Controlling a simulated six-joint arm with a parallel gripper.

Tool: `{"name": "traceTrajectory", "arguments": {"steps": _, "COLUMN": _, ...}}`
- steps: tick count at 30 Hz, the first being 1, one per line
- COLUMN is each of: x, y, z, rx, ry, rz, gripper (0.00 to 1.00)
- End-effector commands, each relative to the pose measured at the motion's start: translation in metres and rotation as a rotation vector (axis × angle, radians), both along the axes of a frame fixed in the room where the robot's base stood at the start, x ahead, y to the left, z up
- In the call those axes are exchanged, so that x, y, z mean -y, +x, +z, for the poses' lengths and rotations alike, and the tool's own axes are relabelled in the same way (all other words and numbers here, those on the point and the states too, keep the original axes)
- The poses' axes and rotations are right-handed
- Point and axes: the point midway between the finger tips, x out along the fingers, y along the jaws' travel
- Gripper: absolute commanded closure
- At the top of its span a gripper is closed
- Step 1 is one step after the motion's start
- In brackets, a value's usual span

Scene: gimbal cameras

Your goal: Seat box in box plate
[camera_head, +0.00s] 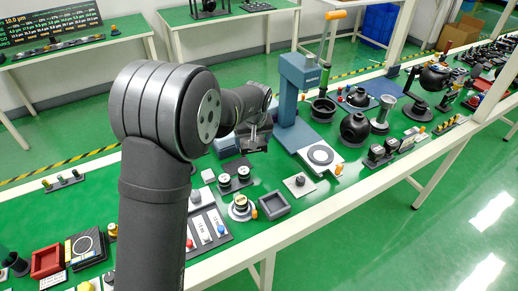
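I cannot tell for certain which items are the task's box and box plate. A dark, open square box (275,205) lies on the green bench right of centre, beside a small round dial. A red open square box (46,262) lies at the lower left, next to a dark plate with a ring (86,245). My gripper (257,137) is behind my large grey arm, near the blue press's left side and above the bench. It is small and partly hidden, so its fingers and anything between them are unclear.
A blue press (298,85) with a pale base stands right of my gripper. A plate with a knob (299,184) and a panel with buttons (205,228) lie in front. Many dark fixtures crowd the bench's right side. My arm hides part of the left-middle bench.

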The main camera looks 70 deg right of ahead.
Motion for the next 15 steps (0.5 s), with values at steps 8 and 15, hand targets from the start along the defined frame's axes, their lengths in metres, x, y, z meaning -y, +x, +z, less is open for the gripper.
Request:
{"name": "traceTrajectory", "arguments": {"steps": 8, "x": 0.031, "y": 0.054, "z": 0.01, "rx": -0.001, "ry": -0.002, "rz": -0.272, "gripper": 0.45}}
{"name": "traceTrajectory", "arguments": {"steps": 15, "x": 0.046, "y": 0.105, "z": 0.008, "rx": -0.003, "ry": -0.002, "rz": -0.514, "gripper": 0.45}}
